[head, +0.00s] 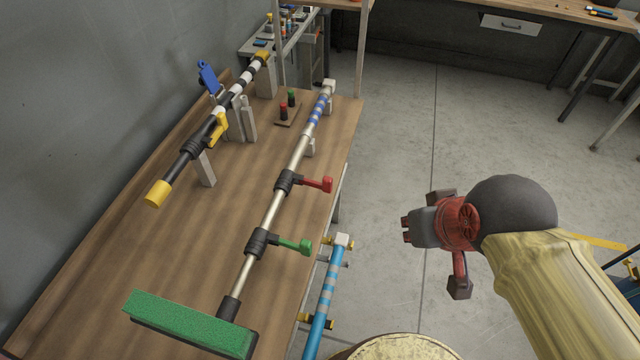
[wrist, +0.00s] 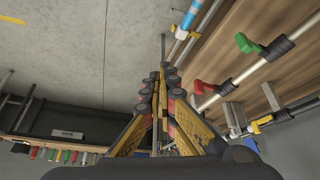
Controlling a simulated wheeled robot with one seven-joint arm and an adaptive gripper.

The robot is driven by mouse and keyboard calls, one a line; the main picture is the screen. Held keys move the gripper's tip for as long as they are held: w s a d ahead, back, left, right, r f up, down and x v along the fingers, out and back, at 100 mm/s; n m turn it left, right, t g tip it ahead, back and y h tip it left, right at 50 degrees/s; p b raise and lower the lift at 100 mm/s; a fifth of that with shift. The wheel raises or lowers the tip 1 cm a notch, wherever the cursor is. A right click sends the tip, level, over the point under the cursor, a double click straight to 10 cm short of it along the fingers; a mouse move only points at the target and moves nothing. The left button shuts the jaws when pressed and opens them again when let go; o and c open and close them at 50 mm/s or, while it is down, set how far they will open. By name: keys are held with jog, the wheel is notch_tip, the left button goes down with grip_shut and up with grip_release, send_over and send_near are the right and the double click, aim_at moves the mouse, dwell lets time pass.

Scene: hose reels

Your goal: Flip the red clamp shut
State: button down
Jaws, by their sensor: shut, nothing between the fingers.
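The red clamp (head: 318,184) is a red lever on a black collar around a silver pole (head: 272,213) on the wooden table. Its lever sticks out to the right, roughly square to the pole. In the wrist view the red clamp (wrist: 205,87) shows to the right of the fingertips, apart from them. My gripper (head: 407,229) is to the right of the table, above the grey floor, clear of the clamp. In the wrist view my gripper (wrist: 163,72) has its fingers together at the tips with nothing between them.
A green clamp (head: 295,245) sits nearer on the same pole, which ends in a green brush head (head: 190,322). A blue pole (head: 325,300) runs beside the table's right edge. The floor between is open.

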jog(key=w+a+r+n+g+p, duration=0.1)
jog(key=w+a+r+n+p, duration=0.15)
jog(key=w+n+p, duration=0.35)
jog(key=w+a+r+n+g+p, duration=0.1)
jog(key=w+a+n+p, duration=0.35)
jog(key=n, duration=0.25)
jog(key=w+a+f+n+p, duration=0.1)
jog(key=a+f+n+p, duration=0.2)
jog(key=a+n+p, duration=0.2)
jog(key=w+a+f+n+g+h+p, duration=0.1)
jog(key=a+n+p, duration=0.4)
jog(key=n, duration=0.7)
notch_tip(320, 180, down, 3)
jog(key=shift+w+a+r+p, duration=0.15)
jog(key=shift+w+a+p, duration=0.25)
jog(key=shift+w+p, duration=0.3)
jog(key=shift+w, duration=0.15)
jog(key=w+d+f+b, duration=0.1)
jog(key=w+d+f, duration=0.1)
jog(key=w+f, duration=0.3)
jog(key=shift+b+x, duration=0.3)
jog(key=shift+x, duration=2.05)
